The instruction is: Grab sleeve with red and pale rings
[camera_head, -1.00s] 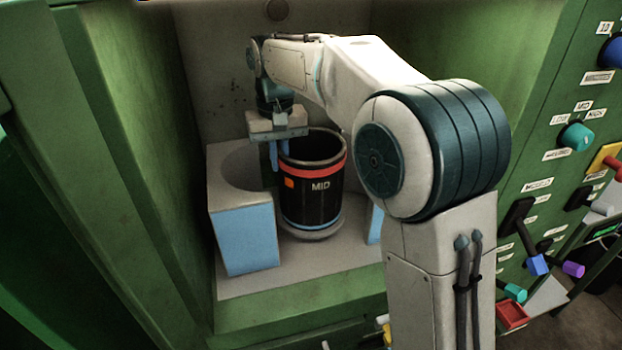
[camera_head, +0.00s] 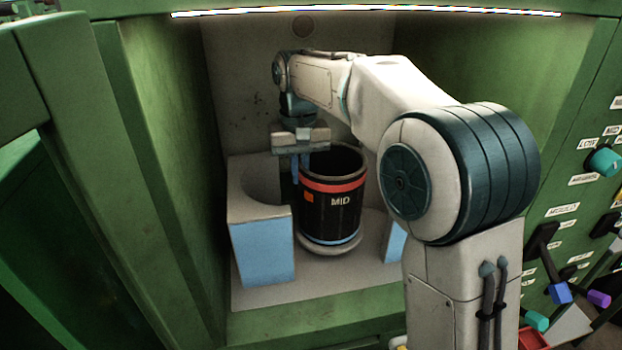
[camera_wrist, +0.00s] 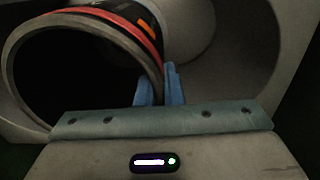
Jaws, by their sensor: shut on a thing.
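The sleeve (camera_head: 332,215) is a black open-topped cylinder marked "MID". It has a red ring near the top, an orange patch and a thin pale ring low down. It stands upright in the green-walled bay, over a pale round base (camera_head: 329,250). My gripper (camera_head: 296,178) reaches down at its left rim. In the wrist view, my gripper's blue fingers (camera_wrist: 159,88) are shut on the sleeve's wall (camera_wrist: 112,18), at the rim. I cannot tell whether the sleeve is clear of its base.
A grey and blue block (camera_head: 262,250) with a curved hollow stands close on the left. Another blue-faced block (camera_head: 394,242) is on the right, partly behind my arm. Green walls enclose both sides. A panel with knobs and levers (camera_head: 604,160) is at far right.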

